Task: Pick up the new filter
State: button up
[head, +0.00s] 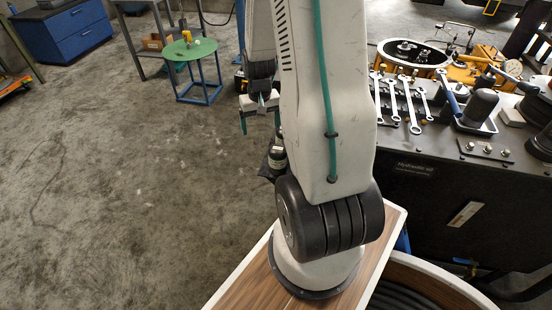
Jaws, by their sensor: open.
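My gripper (260,119) hangs in the upper middle of the head view, to the left of my arm. Its two teal fingertips point down and stand apart, with nothing visible between them. I cannot tell for sure which thing is the new filter. Small yellow and white items (190,39) stand on a round green table (183,51) at the upper left, well apart from my gripper. They are too small to identify.
A black bench (425,190) at the right carries several wrenches (408,102). An orange and metal assembly (455,75) lies behind it. A blue cabinet (75,32) stands at the far left. The concrete floor (120,200) at left is clear.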

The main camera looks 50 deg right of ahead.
aim_at(278, 155)
jog(key=shift+m, duration=0.6)
jog(key=s+d+f, duration=0.1)
jog(key=f, duration=0.1)
jog(key=d+f, duration=0.2)
jog(key=f, duration=0.1)
jog(key=s+d+f, duration=0.1)
jog(key=f, duration=0.2)
jog(key=shift+s+d+f, duration=0.25)
jog(key=shift+s+d, duration=0.1)
jog(key=shift+d, duration=0.05)
jog(key=f, duration=0.8)
jog(key=shift+s+a, duration=0.1)
jog(key=shift+s, duration=0.2)
jog(key=shift+r, duration=0.1)
jog(key=c, duration=1.4)
